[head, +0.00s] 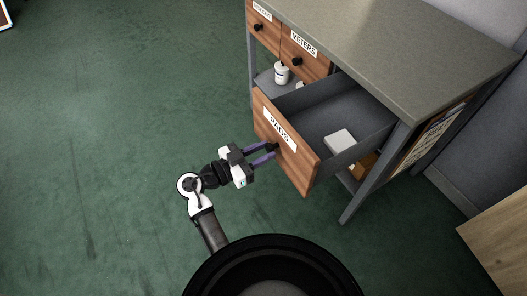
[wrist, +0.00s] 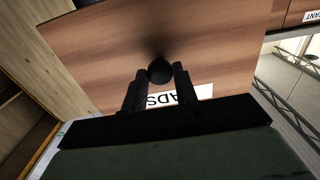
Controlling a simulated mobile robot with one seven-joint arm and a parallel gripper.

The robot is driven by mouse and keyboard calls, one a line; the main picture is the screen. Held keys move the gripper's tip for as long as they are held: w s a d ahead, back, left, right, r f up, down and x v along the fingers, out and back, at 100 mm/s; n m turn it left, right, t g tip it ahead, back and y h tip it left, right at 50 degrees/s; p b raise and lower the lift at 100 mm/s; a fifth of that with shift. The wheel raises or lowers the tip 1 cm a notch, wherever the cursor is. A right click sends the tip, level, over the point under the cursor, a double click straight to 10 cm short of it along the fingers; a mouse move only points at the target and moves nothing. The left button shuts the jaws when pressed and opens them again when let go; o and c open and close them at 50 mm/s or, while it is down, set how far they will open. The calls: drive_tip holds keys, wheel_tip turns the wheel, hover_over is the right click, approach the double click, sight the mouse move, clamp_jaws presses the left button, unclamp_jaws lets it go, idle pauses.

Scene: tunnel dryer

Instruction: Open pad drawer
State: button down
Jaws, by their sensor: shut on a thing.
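The pad drawer (head: 287,143) has a wooden front with a white PADS label and stands pulled out of the grey-topped cabinet in the head view. Its grey inside shows, with a white block-like item (head: 340,142) lying in it. My gripper (head: 269,153) is at the drawer front, its fingers shut on the dark round knob (wrist: 160,71). In the wrist view the fingers (wrist: 158,86) sit either side of the knob, and the label is partly hidden behind them.
The cabinet (head: 420,60) has further drawers, including one labelled METERS (head: 304,56). A white bottle (head: 282,73) stands on a shelf behind the open drawer. A wooden surface (head: 500,240) is at the lower right. Green floor to the left is clear.

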idle(0.3)
drive_tip(key=c, duration=1.1)
unclamp_jaws()
drive_tip(key=shift+a, duration=0.1)
drive_tip(key=b+v, duration=0.2)
drive_tip(key=v, duration=1.1)
drive_tip(key=shift+s+a, duration=0.3)
